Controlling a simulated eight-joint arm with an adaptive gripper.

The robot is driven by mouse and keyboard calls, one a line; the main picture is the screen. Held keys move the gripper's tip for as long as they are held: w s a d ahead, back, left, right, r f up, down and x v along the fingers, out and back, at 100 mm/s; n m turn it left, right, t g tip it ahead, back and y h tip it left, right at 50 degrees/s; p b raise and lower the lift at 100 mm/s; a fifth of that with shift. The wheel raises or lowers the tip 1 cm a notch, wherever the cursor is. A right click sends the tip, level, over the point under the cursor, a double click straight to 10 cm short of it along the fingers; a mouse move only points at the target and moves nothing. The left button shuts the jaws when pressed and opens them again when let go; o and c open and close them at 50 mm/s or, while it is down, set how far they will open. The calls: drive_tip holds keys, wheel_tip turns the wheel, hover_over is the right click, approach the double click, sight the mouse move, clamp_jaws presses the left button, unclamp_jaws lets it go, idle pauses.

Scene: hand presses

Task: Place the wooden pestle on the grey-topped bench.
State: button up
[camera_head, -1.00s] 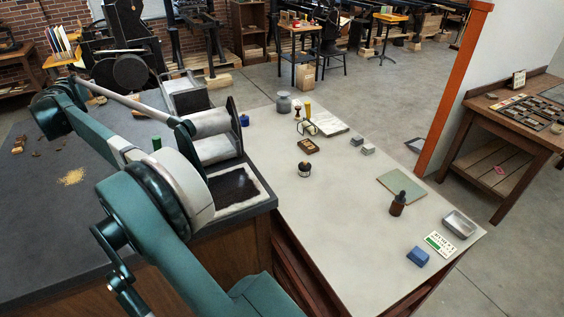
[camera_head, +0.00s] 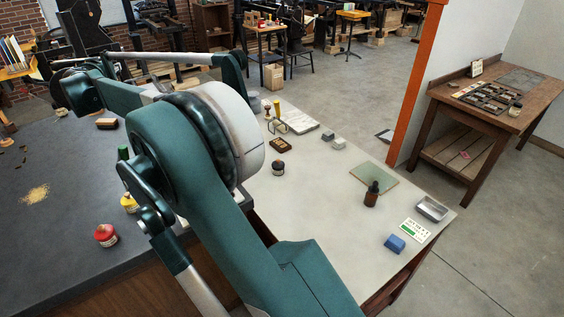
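I cannot make out the wooden pestle in this view. The bench on the right has a pale grey top (camera_head: 305,215), seen from above with small items spread over it. The bench on the left has a dark grey top (camera_head: 60,255). My arm crosses the picture from the lower right to the upper left, hiding part of both benches. My gripper (camera_head: 62,66) is small and dark at the far upper left, beyond the dark bench's far part. Its fingers are too unclear to show whether they are open or hold anything.
A red tin (camera_head: 105,235) and yellow powder (camera_head: 34,194) are on the dark top. The pale top's middle is mostly clear.

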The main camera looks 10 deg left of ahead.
drive_tip(key=w+d+r+m+h, duration=0.15)
drive_tip(key=w+d, duration=0.35)
drive_tip(key=d, duration=1.1)
drive_tip(key=w+d+m+t+h+b, duration=0.15)
drive_tip(key=w+d, duration=0.35)
drive_tip(key=d, duration=1.2)
drive_tip(key=w+d+r+m+h, duration=0.15)
drive_tip(key=w+d, duration=0.35)
drive_tip(key=d, duration=1.1)
drive_tip(key=s+d+f+m+h, duration=0.15)
drive_tip(key=s+d, duration=0.25)
drive_tip(key=d, duration=1.2)
drive_tip(key=s+d+f+h, duration=0.2)
drive_tip(key=s+d, duration=0.3)
drive_tip(key=d, duration=1)
drive_tip(key=s+d+f+m+h, duration=0.15)
drive_tip(key=s+d, duration=0.25)
drive_tip(key=d, duration=1.2)
wheel_tip(320, 180, down, 29)
drive_tip(key=shift+d+r+b, duration=0.15)
drive_tip(key=shift+r+b, duration=0.05)
drive_tip(key=shift+b, duration=0.25)
drive_tip(key=shift+s, duration=0.1)
wheel_tip(320, 180, down, 6)
drive_tip(key=b, duration=0.1)
drive_tip(key=shift+b, duration=0.35)
